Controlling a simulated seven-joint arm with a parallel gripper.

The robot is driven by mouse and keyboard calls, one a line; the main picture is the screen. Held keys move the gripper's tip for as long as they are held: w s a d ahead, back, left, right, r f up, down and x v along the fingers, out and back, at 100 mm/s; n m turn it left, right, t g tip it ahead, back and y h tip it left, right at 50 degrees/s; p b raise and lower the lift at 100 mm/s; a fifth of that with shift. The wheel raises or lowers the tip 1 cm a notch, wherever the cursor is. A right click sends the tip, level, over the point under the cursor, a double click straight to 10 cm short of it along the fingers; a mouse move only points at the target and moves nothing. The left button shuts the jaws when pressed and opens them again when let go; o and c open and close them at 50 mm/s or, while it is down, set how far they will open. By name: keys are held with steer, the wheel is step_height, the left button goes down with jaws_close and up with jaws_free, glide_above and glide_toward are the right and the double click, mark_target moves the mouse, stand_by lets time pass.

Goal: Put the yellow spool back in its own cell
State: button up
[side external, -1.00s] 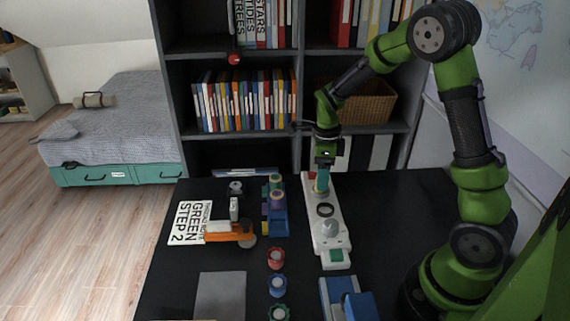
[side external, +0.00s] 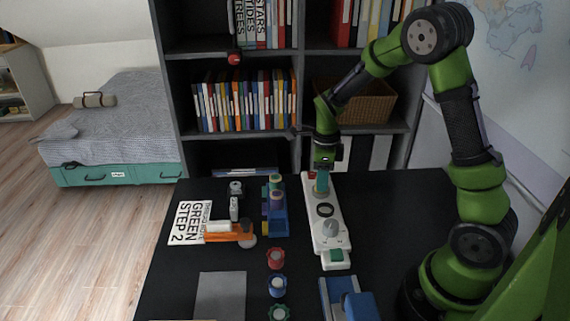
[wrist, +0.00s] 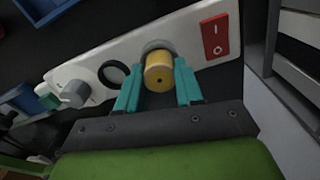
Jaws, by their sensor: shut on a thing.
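The yellow spool (wrist: 158,72) shows in the wrist view between the teal fingers of my gripper (wrist: 160,68), which is shut on it. It is at the red-switch end of a white panel device (wrist: 195,32), in front of a grey round part (wrist: 157,46). I cannot tell whether it touches that part. In the side view my gripper (side external: 321,184) points down at the far end of the white device (side external: 318,222), and its fingers hide the spool. A blue rack (side external: 281,222) with several spools stands left of the device. I cannot make out an empty cell.
A red-centred spool (side external: 276,258), a blue one (side external: 277,285) and a green one (side external: 279,312) stand in a row on the black table. An orange-and-white tool (side external: 232,234) lies by a sign (side external: 190,222). Shelves stand behind.

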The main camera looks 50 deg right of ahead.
steer(key=shift+r, duration=0.15)
step_height(320, 180, up, 4)
steer(key=shift+f, duration=0.2)
steer(key=s+a+r, duration=0.1)
steer(key=s+a, duration=0.3)
steer(key=s, duration=1.1)
steer(key=shift+n, duration=0.5)
steer(key=a, duration=0.3)
steer(key=a+f, duration=0.1)
steer(key=a, duration=0.5)
steer(key=shift+w+a+f, duration=0.1)
steer(key=shift+a+f, duration=0.05)
steer(key=shift+a, duration=0.1)
steer(key=shift+w+m, duration=0.1)
steer(key=shift+m, duration=0.3)
steer(key=shift+w, duration=0.35)
steer(key=w, duration=0.4)
steer(key=w+a+f, duration=0.1)
steer(key=w, duration=0.4)
steer(key=w+a, duration=0.1)
steer(key=w, duration=0.4)
steer(key=shift+w+f, duration=0.2)
steer(key=shift+w, duration=0.05)
steer(key=shift+w+a+f, duration=0.1)
steer(key=shift+w+f, duration=0.05)
steer(key=shift+f, duration=0.75)
steer(key=shift+w+f, duration=0.15)
steer(key=shift+f, duration=0.75)
steer(key=shift+f, duration=0.1)
